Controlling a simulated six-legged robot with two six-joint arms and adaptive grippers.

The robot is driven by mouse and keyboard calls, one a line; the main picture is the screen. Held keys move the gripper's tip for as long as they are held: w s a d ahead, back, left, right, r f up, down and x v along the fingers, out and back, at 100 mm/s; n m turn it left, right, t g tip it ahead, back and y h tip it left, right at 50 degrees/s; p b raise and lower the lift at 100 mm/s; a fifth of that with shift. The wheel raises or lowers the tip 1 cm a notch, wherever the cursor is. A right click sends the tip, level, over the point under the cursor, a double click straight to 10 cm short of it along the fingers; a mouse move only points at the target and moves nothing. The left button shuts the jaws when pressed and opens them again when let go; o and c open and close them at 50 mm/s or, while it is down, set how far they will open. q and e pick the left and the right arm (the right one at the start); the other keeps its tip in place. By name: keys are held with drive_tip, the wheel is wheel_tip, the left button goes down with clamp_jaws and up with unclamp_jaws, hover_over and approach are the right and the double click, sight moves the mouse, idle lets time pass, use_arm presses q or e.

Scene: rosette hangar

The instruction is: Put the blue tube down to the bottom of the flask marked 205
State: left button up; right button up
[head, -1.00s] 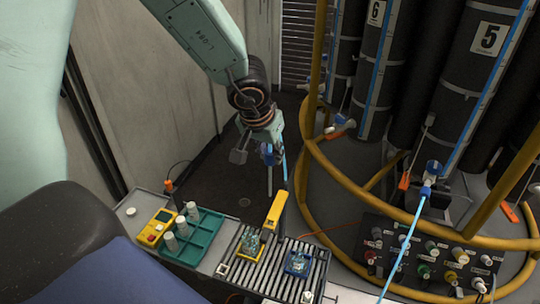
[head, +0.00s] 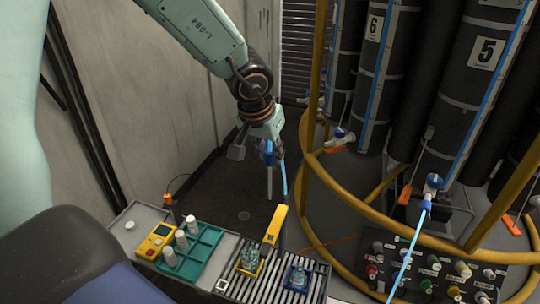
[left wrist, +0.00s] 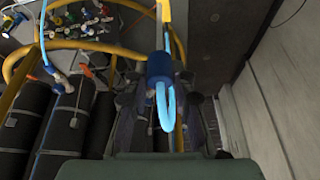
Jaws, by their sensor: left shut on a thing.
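My left gripper (head: 268,155) hangs in mid-air beyond the bench, shut on the dark blue collar of the blue tube. The light blue tube (head: 285,178) shows below the gripper in the head view. In the left wrist view the collar (left wrist: 160,70) sits between the fingers and the tube (left wrist: 168,105) bends in a loop. Two small clear flasks stand on the roller bench: one on a yellow base (head: 249,258), one on a blue base (head: 298,276). The number 205 cannot be read on either. The tube is apart from both flasks. My right gripper is not in view.
A yellow upright device (head: 274,228) stands at the bench's back edge, between gripper and flasks. A green rack (head: 190,252) with white vials and a yellow meter (head: 155,242) are at left. Yellow rails (head: 312,130) and black cylinders (head: 480,60) stand at right.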

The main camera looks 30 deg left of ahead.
use_arm(q)
drive_tip(key=shift+r, duration=1.65)
